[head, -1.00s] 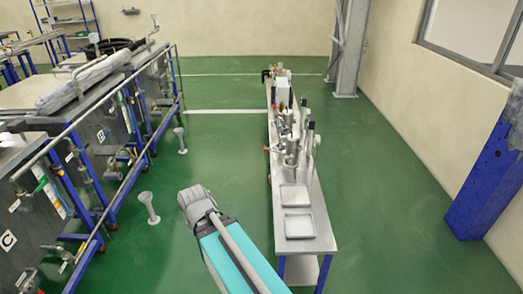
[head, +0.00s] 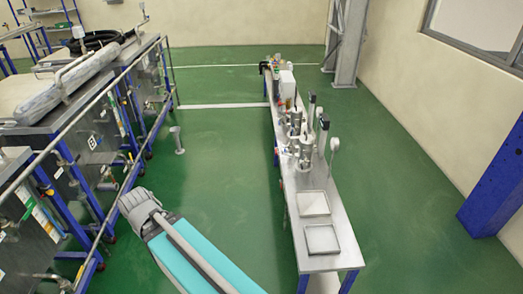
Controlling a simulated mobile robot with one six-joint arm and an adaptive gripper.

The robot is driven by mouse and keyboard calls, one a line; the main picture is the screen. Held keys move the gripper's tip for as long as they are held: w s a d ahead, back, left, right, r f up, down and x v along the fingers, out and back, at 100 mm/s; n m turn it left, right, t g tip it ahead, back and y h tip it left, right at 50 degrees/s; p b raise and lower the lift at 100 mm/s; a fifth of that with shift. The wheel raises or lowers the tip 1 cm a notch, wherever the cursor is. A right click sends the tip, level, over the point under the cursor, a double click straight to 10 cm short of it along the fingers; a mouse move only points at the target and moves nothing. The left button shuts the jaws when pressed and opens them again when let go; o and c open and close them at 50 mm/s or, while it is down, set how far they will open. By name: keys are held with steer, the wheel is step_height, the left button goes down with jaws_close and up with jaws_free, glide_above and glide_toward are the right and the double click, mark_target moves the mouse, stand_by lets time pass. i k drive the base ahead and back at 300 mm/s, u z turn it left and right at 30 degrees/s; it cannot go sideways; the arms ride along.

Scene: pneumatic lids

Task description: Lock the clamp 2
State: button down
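I cannot make out clamp 2 in the head view. Metal tanks with blue frames and pipe rails stand in a row along the left. The nearer tank (head: 25,225) is cut off by the left edge, and a farther tank (head: 85,140) carries a small white label. Small fittings on their sides are too small to tell apart. My teal arm reaches up from the bottom, its grey end part (head: 140,205) in front of the lower left tanks. No gripper fingers show.
A long narrow metal bench (head: 290,215) runs along the middle right, with two flat trays (head: 322,240) and several upright devices (head: 300,140). A grey post stands on the floor (head: 178,140). A blue column (head: 495,185) stands at right.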

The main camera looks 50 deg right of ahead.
mark_target(282, 153)
steer(key=z, duration=0.05)
steer(key=i, duration=0.7)
steer(key=z, duration=0.85)
steer(key=i, duration=0.8)
steer(key=z, duration=0.6)
steer(key=k, duration=0.95)
steer(key=z, duration=0.1)
steer(key=i, duration=0.25)
steer(key=z, duration=0.05)
